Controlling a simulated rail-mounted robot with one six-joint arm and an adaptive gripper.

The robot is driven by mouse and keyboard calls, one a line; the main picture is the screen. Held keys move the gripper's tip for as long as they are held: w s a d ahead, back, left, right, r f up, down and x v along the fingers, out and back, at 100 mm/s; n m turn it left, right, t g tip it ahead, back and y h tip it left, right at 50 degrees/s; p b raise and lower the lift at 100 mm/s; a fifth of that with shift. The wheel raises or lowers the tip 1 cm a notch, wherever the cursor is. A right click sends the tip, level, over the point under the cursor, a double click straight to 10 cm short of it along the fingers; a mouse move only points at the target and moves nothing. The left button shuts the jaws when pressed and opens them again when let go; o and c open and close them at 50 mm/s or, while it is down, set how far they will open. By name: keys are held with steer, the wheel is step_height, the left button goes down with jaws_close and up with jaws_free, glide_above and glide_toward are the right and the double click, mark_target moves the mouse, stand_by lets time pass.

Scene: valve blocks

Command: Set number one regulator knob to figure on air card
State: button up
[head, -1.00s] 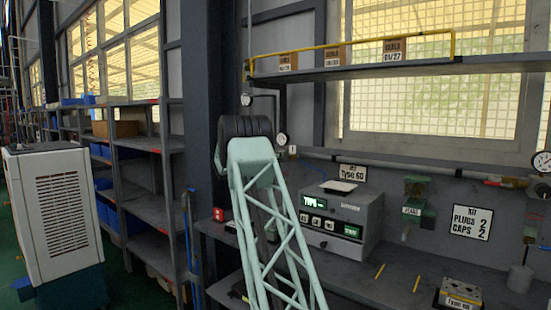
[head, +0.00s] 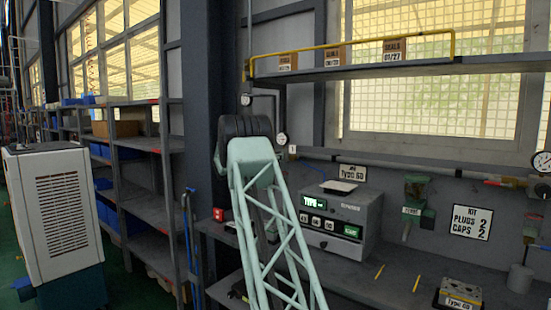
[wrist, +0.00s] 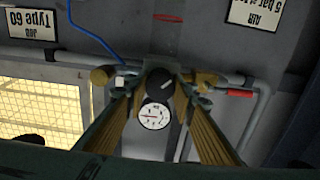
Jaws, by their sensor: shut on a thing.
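The black regulator knob (wrist: 160,83) with a white pointer line is near the middle of the wrist view, which is upside down. My gripper (wrist: 161,77) has a yellow-brown padded finger on each side of the knob and is shut on it. A round white gauge (wrist: 154,116) with a red needle shows between the fingers; its figures are too small to read. The air card (wrist: 254,13) is at the top right, reading "AIR" and "5 bar", with part cut off. In the head view the gauge (head: 282,139) shows beside my arm; my gripper is hidden there.
Pipework (wrist: 232,79) with a red section (wrist: 241,93) runs along the wall beside the fingers. A blue hose (wrist: 95,40) and the "Type 60" card (wrist: 31,23) are left of them. A grey test box (head: 342,220) stands on the bench (head: 400,275), below a shelf (head: 400,67).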

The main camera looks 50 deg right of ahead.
steer(key=o, duration=0.8)
steer(key=shift+o, duration=0.2)
steer(key=shift+a, duration=0.1)
steer(key=a, duration=1.1)
steer(key=shift+w+a, duration=0.2)
steer(key=shift+a, duration=0.2)
